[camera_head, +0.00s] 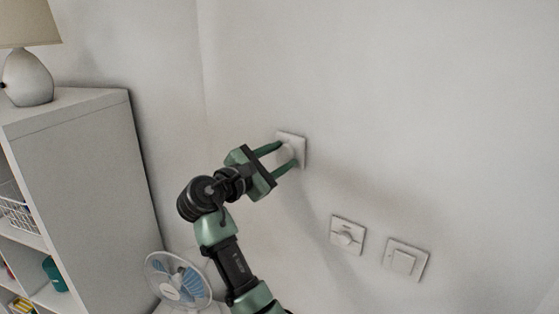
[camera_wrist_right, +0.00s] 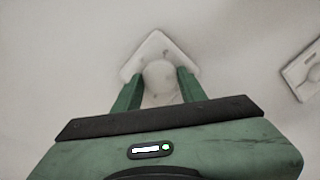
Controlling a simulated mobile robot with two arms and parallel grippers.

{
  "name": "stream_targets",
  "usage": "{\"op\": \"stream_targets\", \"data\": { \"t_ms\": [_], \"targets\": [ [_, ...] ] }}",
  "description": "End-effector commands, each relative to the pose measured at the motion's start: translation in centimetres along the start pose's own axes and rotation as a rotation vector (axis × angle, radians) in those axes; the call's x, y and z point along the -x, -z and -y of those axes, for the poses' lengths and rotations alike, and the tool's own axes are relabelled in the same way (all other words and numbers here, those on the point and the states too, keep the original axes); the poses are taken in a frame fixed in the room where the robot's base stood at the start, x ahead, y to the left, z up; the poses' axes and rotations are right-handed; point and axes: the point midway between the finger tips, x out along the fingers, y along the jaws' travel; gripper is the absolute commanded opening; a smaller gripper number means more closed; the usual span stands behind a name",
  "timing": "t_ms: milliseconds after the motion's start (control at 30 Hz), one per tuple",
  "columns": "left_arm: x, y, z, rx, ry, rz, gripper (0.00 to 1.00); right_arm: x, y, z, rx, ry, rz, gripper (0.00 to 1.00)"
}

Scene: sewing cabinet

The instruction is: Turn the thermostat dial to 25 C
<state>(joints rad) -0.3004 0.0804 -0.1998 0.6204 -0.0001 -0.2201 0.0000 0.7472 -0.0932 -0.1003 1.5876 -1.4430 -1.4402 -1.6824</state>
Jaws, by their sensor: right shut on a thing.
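The thermostat (camera_head: 297,142) is a white square plate on the wall, with its round dial (camera_head: 285,155) partly hidden between my fingers. My right gripper (camera_head: 287,154) reaches it from the lower left and is shut on the dial. In the right wrist view the plate (camera_wrist_right: 158,42) sits tilted like a diamond, and the pale dial (camera_wrist_right: 160,76) lies between the two green fingers of my right gripper (camera_wrist_right: 160,88). The dial's markings are too small to read. My left gripper is not in view.
A white shelf unit (camera_head: 85,170) with a lamp (camera_head: 28,78) stands left. A fan (camera_head: 178,278) stands below. The upper-right wall is bare.

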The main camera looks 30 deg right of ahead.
Motion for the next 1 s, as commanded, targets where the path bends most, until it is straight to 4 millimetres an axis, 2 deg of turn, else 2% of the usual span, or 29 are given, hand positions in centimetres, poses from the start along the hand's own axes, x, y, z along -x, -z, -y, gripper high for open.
{"op": "stream_targets", "data": {
  "t_ms": [600, 1000],
  "targets": [
    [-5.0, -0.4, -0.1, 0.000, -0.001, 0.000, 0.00, 0.0, 0.3, 0.2, -0.561, 0.000, 0.000, 0.01],
    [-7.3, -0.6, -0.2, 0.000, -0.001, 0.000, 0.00, 0.0, 0.1, 0.2, -0.822, 0.001, 0.001, 0.01]
  ]
}}
